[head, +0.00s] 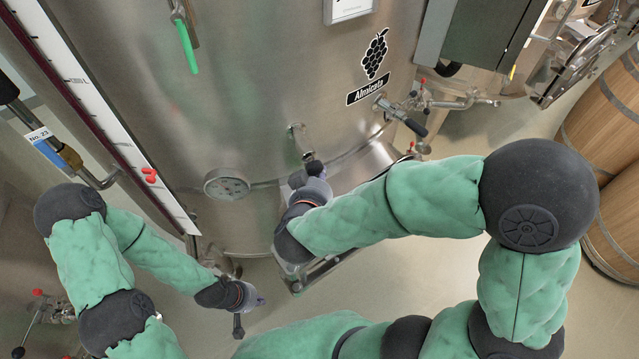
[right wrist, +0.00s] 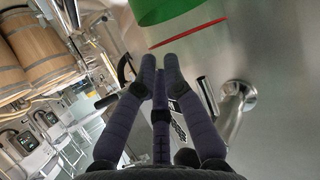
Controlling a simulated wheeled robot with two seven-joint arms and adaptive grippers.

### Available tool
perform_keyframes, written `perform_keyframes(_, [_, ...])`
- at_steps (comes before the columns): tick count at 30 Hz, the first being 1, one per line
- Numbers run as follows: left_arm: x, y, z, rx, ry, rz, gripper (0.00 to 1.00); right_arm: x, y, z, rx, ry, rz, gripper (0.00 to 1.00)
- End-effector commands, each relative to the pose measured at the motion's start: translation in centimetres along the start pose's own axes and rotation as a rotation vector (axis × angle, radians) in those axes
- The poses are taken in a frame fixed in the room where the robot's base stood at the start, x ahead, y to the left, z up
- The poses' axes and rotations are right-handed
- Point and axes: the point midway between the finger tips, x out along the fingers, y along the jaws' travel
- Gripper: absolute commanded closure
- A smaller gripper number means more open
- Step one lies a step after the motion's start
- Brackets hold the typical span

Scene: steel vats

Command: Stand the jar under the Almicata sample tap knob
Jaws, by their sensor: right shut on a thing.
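The Almicata vat carries a grape label (head: 370,95). A sample tap (head: 298,135) sticks out below and left of it, with a dark knob (head: 313,168) at its lower end. My right gripper (head: 316,180) is at this knob and appears shut on it. In the right wrist view my right gripper's (right wrist: 160,72) fingertips are almost together; what lies between them is hard to make out. My left gripper (head: 256,298) is low, in front of the vat's lower edge; its jaws are too small to read. I cannot make out the jar in either view.
A valve with a dark handle (head: 405,118) sticks out below the label. Barrels (head: 605,120) stand at the right. A level scale (head: 110,120) runs down the left. Bare floor (head: 450,290) lies in front.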

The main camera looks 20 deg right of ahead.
Motion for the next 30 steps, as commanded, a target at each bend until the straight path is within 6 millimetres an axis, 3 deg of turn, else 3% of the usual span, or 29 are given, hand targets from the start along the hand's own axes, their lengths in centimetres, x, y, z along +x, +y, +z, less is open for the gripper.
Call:
perform_keyframes(9, [0.8,-0.3,0.0,0.000,0.000,0.000,1.00,1.5,-0.2,3.1,-0.002,-0.001,0.002,1.00])
perform_keyframes(19, [0.8,-0.3,0.0,0.000,0.000,0.000,1.00,1.6,-0.2,3.2,0.000,0.000,0.000,1.00])
perform_keyframes(22, [0.8,-0.3,0.0,0.000,0.000,0.000,1.00,1.6,-0.2,3.3,0.000,-0.001,0.000,0.68])
perform_keyframes(30, [0.8,-0.3,0.0,0.000,0.000,0.000,1.00,1.5,-0.2,3.3,0.000,-0.001,0.001,0.65])
